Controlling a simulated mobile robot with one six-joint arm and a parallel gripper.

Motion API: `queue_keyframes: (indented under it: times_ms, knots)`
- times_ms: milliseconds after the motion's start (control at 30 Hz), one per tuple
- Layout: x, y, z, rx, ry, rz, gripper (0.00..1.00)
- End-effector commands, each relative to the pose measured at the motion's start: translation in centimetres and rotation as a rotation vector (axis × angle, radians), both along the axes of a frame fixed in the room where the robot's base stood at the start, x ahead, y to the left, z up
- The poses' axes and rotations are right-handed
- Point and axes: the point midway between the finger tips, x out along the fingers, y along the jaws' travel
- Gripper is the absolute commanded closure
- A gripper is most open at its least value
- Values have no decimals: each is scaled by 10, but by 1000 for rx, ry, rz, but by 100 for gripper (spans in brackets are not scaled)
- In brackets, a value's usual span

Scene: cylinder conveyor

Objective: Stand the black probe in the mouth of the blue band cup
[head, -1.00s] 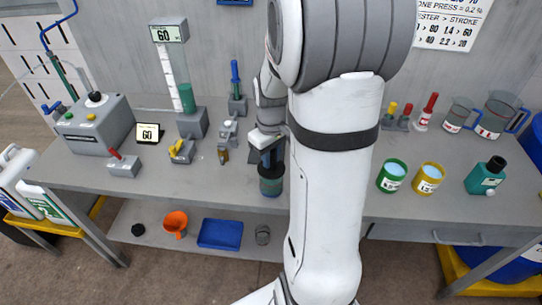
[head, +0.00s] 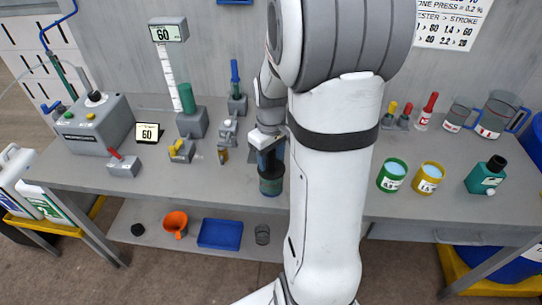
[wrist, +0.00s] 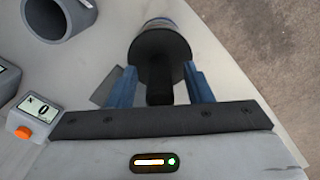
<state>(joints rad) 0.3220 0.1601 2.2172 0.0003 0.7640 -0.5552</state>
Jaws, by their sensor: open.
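My gripper (head: 268,152) is over the front middle of the bench in the head view, partly hidden by my arm. In the wrist view its two blue fingers (wrist: 161,80) are apart, one on each side of the black probe (wrist: 160,52). The probe shows a narrow black grip between the fingers and a wider round black part beyond. How deep the probe sits is hidden.
A green-banded cup (head: 391,176) and a yellow-banded cup (head: 428,179) stand to the right, with a teal bottle (head: 486,175) beyond. Small grey fixtures, including one with a yellow handle (head: 182,150), stand to the left. The bench's front edge is close.

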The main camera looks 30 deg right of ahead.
Motion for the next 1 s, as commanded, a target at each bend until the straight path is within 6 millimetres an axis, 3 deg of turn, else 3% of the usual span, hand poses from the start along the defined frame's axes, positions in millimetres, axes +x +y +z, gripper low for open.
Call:
queue_keyframes:
  times_ms: [267, 700, 1000]
  knots:
    - [1, 0, 10, -1, -4, 0, 54]
    - [0, 0, 74, -1, -2, 0, 54]
    - [0, 0, 78, 0, 0, 0, 54]
